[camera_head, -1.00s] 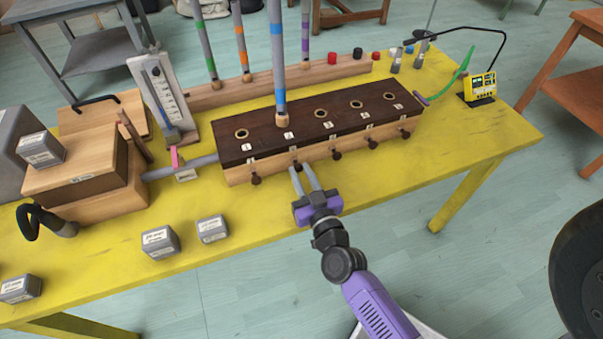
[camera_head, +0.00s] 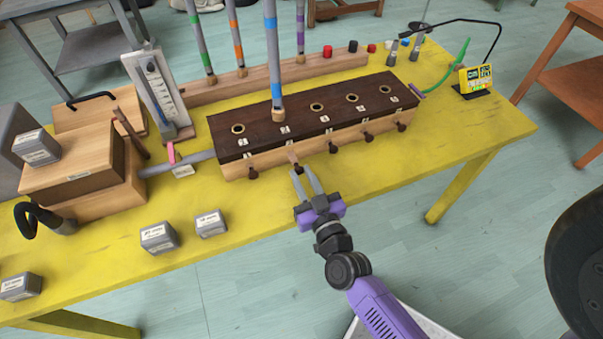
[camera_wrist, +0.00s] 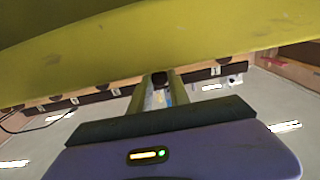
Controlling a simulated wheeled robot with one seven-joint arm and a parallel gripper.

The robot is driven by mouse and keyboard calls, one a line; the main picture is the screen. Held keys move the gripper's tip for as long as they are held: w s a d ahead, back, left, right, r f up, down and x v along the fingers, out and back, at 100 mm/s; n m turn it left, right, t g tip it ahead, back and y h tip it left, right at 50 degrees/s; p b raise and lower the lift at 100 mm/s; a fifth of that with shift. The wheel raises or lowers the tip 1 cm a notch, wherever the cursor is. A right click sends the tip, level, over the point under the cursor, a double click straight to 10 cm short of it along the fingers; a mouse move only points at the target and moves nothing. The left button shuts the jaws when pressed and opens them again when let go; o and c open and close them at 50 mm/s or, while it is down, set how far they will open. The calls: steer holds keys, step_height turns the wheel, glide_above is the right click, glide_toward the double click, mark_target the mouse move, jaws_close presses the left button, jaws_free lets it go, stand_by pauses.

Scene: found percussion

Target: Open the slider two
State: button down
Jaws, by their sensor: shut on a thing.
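The long chest has a dark brown top (camera_head: 240,143) with numbered holes and a pale wooden front with a row of dark slider knobs. The slider two knob (camera_head: 299,167) is second from the left, and a short pale strip (camera_head: 293,157) shows behind it, standing out from the front face. My gripper (camera_head: 307,180) reaches in from the front of the table, its two grey fingers shut on this knob. In the wrist view the dark knob (camera_wrist: 160,78) shows between the fingertips. A grey pipe with blue bands (camera_head: 272,60) stands at hole two.
The other knobs, such as the first (camera_head: 252,173) and third (camera_head: 333,148), sit close to the chest front on either side. Small grey weights (camera_head: 158,237) lie on the yellow table (camera_head: 260,220) to the left. The table's front strip is clear near my gripper.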

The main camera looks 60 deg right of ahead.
steer(key=c, duration=1.2)
jaws_free()
steer(key=shift+c, duration=0.2)
steer(key=shift+b+v, duration=0.45)
steer(key=shift+v, duration=3.45)
steer(key=s+a+r+n+y, duration=0.6)
steer(key=s+a+r+y, duration=0.3)
steer(key=s+a, duration=0.4)
steer(key=shift+s+a+r+n+y, duration=0.4)
steer(key=shift+s+y, duration=0.1)
steer(key=shift+s, duration=0.4)
